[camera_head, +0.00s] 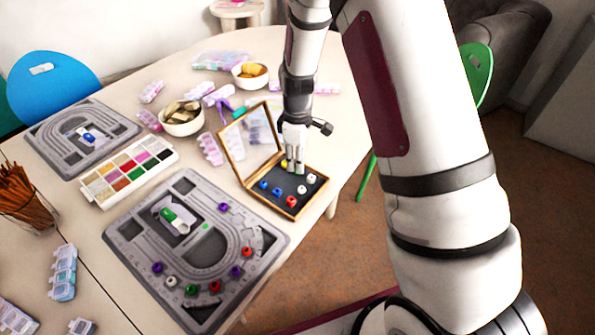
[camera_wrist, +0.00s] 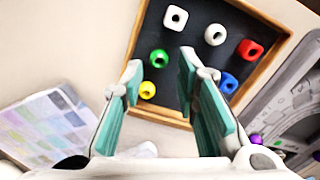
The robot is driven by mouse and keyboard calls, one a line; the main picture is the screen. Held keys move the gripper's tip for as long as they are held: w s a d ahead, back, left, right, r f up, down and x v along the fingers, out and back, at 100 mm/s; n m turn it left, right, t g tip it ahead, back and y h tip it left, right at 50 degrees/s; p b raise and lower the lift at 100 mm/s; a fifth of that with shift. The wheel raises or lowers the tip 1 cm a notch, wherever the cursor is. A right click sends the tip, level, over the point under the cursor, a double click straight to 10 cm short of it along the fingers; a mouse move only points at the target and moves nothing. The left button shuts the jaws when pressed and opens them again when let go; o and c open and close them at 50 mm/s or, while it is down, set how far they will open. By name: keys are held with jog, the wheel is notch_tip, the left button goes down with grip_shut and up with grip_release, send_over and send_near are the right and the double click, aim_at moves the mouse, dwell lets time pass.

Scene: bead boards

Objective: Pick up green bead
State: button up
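The green bead (camera_wrist: 159,58) lies in the dark tray of an open wooden box (camera_head: 245,182), and shows in the wrist view beside a yellow bead (camera_wrist: 147,90). In the head view my gripper hides it. My gripper (camera_wrist: 160,64) is open and empty, its two teal-padded fingers pointing down at the tray. In the wrist view the green bead appears between the fingertips. The head view shows my gripper (camera_head: 292,168) low over the back of the tray; I cannot tell its exact height over the bead.
White (camera_wrist: 175,17), red (camera_wrist: 249,49) and blue (camera_wrist: 228,83) beads lie in the same tray. The box's raised lid (camera_head: 233,143) stands at its back left. A grey bead board (camera_head: 150,235) with several beads, another green one (camera_head: 191,289) among them, lies left of the box.

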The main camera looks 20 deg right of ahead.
notch_tip(320, 180, down, 3)
jog(key=shift+w+f, duration=0.1)
jog(key=shift+f, duration=0.1)
jog(key=c, duration=0.5)
jog(key=shift+c, duration=0.2)
jog(key=shift+r, duration=0.15)
